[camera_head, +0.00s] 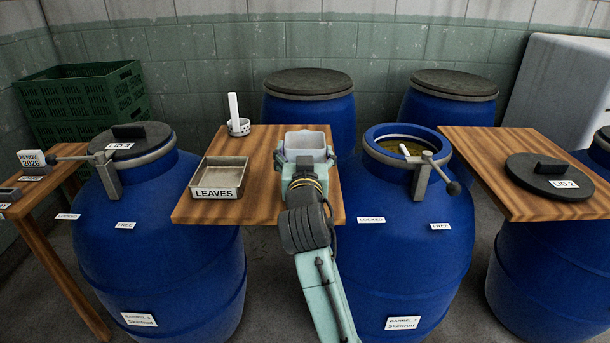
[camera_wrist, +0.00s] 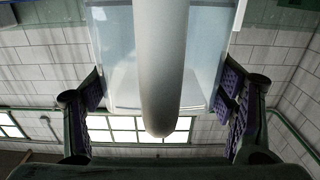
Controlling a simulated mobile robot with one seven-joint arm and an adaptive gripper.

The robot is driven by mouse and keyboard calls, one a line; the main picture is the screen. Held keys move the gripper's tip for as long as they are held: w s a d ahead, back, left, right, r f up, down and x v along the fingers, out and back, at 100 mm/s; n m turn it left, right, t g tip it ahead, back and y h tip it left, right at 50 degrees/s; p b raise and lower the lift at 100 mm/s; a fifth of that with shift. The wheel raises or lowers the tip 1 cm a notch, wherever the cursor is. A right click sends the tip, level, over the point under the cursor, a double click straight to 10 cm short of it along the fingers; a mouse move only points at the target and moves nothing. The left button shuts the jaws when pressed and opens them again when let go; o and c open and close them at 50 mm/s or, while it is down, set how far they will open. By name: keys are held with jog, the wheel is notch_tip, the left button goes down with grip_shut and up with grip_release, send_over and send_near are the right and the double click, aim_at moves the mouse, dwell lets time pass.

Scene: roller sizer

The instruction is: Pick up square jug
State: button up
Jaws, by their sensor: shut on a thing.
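The square jug (camera_head: 306,141) is a pale, translucent square vessel in the head view, at the far end of my arm above the middle table. My gripper (camera_head: 304,160) is on its near side and shut on it; the fingers are mostly hidden by my wrist there. In the wrist view, the jug's clear walls (camera_wrist: 115,60) lie between the purple-padded fingers of my gripper (camera_wrist: 160,100). A smooth grey rounded bar, which looks like the jug's handle (camera_wrist: 162,70), runs down the middle. I cannot tell whether the jug's base touches the table.
The wooden table (camera_head: 270,140) holds a LEAVES tray (camera_head: 220,177) and a white pot with a stick (camera_head: 238,126), left of the jug. An open blue barrel (camera_head: 400,240) stands right of it. A lidded barrel (camera_head: 160,230) is left. LID 2 (camera_head: 556,176) lies on the right table.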

jog(key=c, duration=0.6)
jog(key=shift+r, duration=0.1)
jog(key=shift+c, duration=0.8)
